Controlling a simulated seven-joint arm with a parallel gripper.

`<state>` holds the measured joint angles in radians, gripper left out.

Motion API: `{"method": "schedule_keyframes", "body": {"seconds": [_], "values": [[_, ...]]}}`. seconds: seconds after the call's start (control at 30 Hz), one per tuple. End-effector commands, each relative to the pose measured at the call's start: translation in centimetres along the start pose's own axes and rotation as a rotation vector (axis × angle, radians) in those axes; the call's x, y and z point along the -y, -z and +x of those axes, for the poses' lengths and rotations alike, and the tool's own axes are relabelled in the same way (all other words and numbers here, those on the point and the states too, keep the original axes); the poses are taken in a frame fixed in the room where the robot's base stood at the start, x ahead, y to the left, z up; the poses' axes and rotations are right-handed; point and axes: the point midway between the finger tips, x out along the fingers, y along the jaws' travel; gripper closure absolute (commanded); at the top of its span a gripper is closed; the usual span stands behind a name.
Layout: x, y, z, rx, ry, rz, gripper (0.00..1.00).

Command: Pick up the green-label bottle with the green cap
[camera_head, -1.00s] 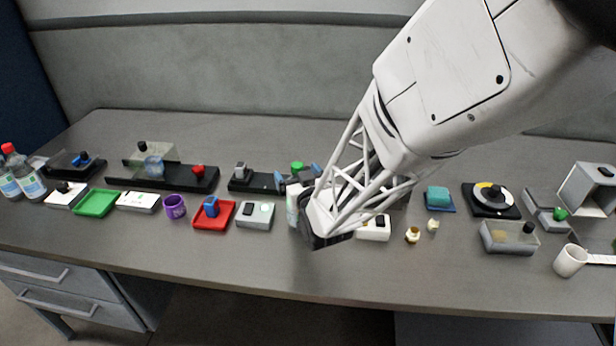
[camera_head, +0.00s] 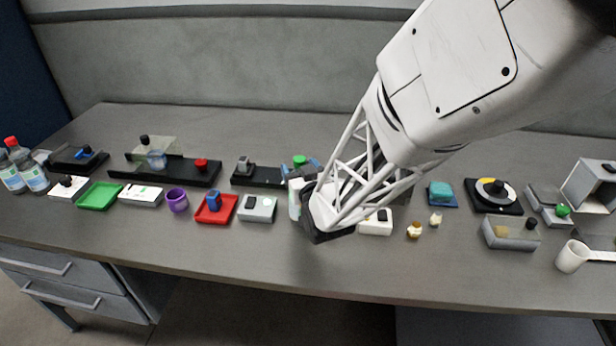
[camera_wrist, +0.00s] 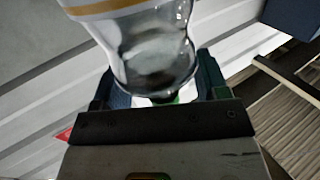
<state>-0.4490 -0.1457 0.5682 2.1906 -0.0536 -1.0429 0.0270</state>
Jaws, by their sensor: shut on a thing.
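A bottle with a green cap (camera_head: 300,160) stands near the middle of the desk in the head view, with a pale label side (camera_head: 294,200) partly showing. My gripper (camera_head: 301,174) is around it, with blue fingers on either side below the cap. My wrist hides the bottle's right side and much of its lower part. In the wrist view, the clear bottle (camera_wrist: 158,55) with a gold band lies between the fingers of my gripper (camera_wrist: 160,92), which is shut on it. I cannot tell whether its base touches the desk.
A grey box (camera_head: 257,208) and a red tray (camera_head: 215,208) are left of the bottle. The front desk strip is clear.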

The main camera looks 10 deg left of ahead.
Motion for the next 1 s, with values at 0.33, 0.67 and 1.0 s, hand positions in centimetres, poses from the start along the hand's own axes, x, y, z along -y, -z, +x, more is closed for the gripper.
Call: {"method": "schedule_keyframes", "body": {"seconds": [0.33,0.67,1.0], "values": [[0.0,-0.1,-0.1,0.004,0.0,0.0,1.0],[0.0,0.5,-0.3,0.016,0.0,0.001,1.0],[0.0,3.2,-0.5,0.007,0.0,0.0,1.0]]}}
